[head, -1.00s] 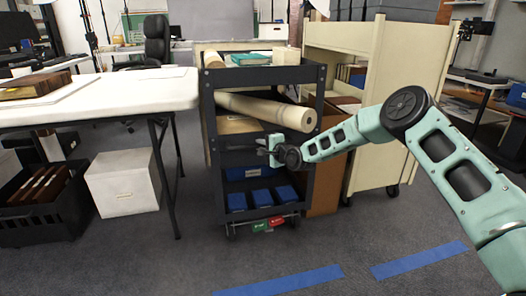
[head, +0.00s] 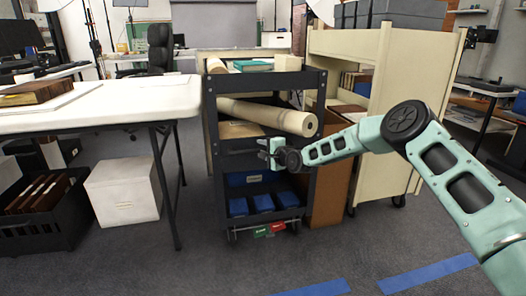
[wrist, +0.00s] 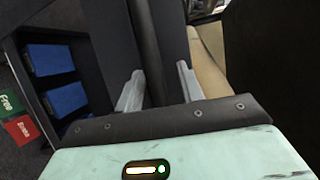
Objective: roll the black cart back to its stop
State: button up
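The black cart (head: 264,148) stands upright at the middle of the head view, between the white table and a cream shelf unit. It carries a teal book (head: 252,65), a long rolled tube (head: 268,116) and several blue boxes (head: 263,201). My gripper (head: 268,150) is at the cart's near side, about mid-height. The exact finger contact is dark and hard to see. No stop can be made out behind the cart.
The white table (head: 130,106) with a white box (head: 124,188) beneath is close on the left. A cream shelf unit (head: 400,135) and a brown panel (head: 331,175) are close on the right. Blue tape (head: 430,274) lies on the open floor in front.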

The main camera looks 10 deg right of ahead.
jog(key=p+v, duration=0.5)
jog(key=v, duration=1.2)
jog(key=shift+s, duration=0.2)
jog(key=s+a+r+n+g, duration=0.3)
jog(key=s+a+n+g, duration=0.75)
jog(key=s+a, duration=0.55)
jog(key=s+d+r+n+g+h, duration=0.1)
jog(key=s+r+n+h, duration=0.2)
jog(key=s, duration=0.8)
jog(key=s+d+r+n+g+h, duration=0.15)
jog(key=s+n, duration=0.35)
jog(key=s, duration=0.6)
jog(key=s+d+r+n+g+h, duration=0.1)
jog(key=s+r+n+g, duration=0.2)
jog(key=s, duration=0.7)
notch_tip(320, 180, up, 32)
jog(key=t+p, duration=0.1)
jog(key=p, duration=3.1)
